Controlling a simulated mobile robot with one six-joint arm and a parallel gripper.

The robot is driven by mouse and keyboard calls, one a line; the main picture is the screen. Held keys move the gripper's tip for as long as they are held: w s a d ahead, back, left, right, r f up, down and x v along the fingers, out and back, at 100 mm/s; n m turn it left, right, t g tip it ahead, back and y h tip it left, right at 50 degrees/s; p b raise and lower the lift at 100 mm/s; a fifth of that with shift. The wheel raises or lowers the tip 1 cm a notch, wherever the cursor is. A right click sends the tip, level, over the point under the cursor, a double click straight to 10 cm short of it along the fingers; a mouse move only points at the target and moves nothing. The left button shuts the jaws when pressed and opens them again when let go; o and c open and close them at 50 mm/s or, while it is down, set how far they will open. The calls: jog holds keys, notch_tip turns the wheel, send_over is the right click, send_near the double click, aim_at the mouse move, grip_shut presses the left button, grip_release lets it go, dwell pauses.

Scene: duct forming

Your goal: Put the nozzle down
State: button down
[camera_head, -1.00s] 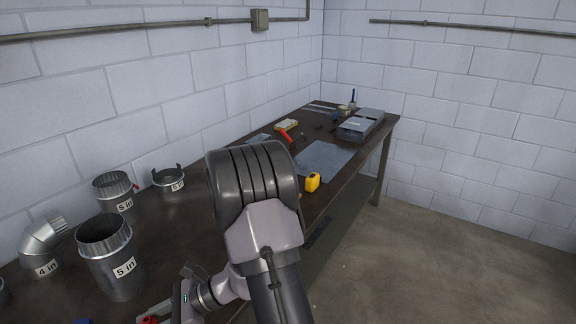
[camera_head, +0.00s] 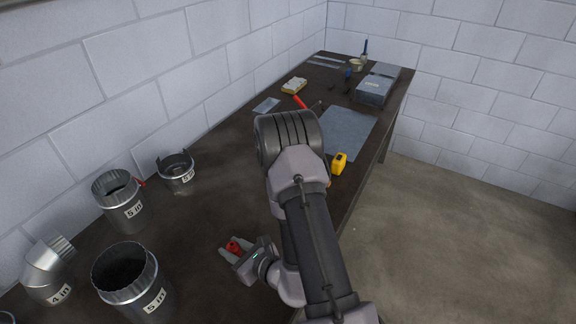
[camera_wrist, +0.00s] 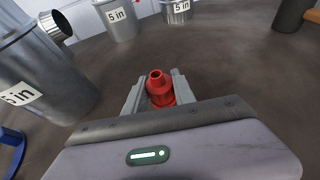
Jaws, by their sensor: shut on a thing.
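The nozzle (camera_wrist: 159,88) is a small red, stepped piece, held between the two grey fingers of my gripper (camera_wrist: 160,95) in the wrist view. In the head view the red nozzle (camera_head: 233,246) shows at the tips of my gripper (camera_head: 232,250), over the near part of the dark workbench (camera_head: 205,220). My gripper is shut on it. I cannot tell whether the nozzle touches the bench top or hangs just above it.
Metal duct pieces stand at left: a large 5 in cylinder (camera_head: 133,285), another 5 in collar (camera_head: 118,203), a smaller ring (camera_head: 176,172) and a 4 in elbow (camera_head: 47,270). A yellow tape measure (camera_head: 339,163) and sheet metal (camera_head: 346,133) lie beyond my arm. Bench around the gripper is clear.

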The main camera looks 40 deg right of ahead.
jog(key=w+b, duration=0.1)
jog(key=b, duration=0.2)
jog(key=d+f+b, duration=0.1)
jog(key=b, duration=0.2)
jog(key=shift+w+f, duration=0.15)
jog(key=shift+w, duration=0.25)
jog(key=b, duration=0.2)
jog(key=shift+w+d+f+b, duration=0.1)
jog(key=shift+w+d+b, duration=0.05)
jog(key=shift+w+b, duration=0.15)
jog(key=b, duration=0.1)
send_over(235, 219)
jog(key=shift+s, duration=0.1)
jog(key=f+b, duration=0.1)
jog(key=f, duration=0.1)
jog(key=f+b, duration=0.1)
jog(key=f, duration=0.1)
jog(key=shift+w, duration=0.2)
jog(key=shift+r, duration=0.25)
jog(key=shift+f, duration=0.1)
jog(key=c, duration=1.1)
grip_release()
jog(key=shift+o, duration=0.3)
